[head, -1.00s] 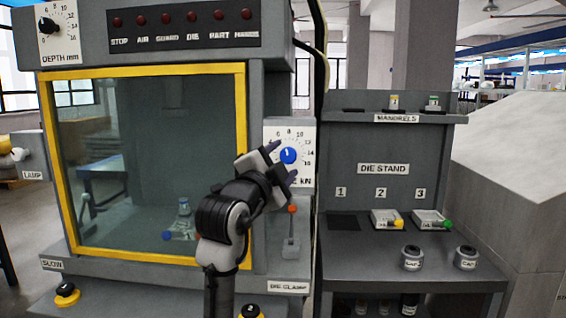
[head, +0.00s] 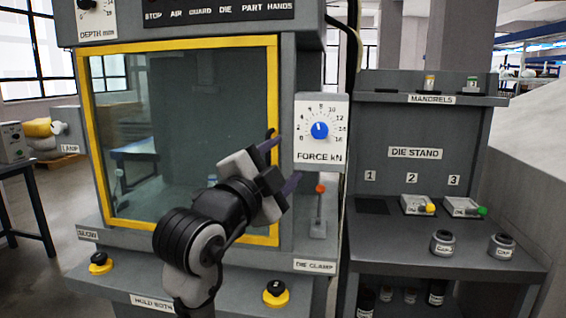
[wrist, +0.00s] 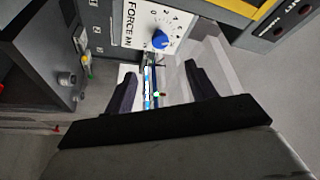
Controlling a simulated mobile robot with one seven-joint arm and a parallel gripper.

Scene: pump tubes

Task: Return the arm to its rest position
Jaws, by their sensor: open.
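My gripper (head: 281,167) is open and empty in front of the machine, its fingers pointing up and to the right in the head view. It is apart from the blue force knob (head: 319,130), which is to the right of the fingers on a white dial plate (head: 312,158). In the wrist view, the two dark fingers (wrist: 158,92) are spread with nothing between them, and the blue knob (wrist: 160,39) shows beyond them. My arm covers part of the machine's lower front.
The yellow-framed guard window (head: 180,205) is behind my arm. A red-tipped die clamp lever (head: 319,205) stands right of the gripper. The die stand (head: 420,205) at right holds two dies and two caps. Yellow-and-black buttons (head: 276,294) sit along the front.

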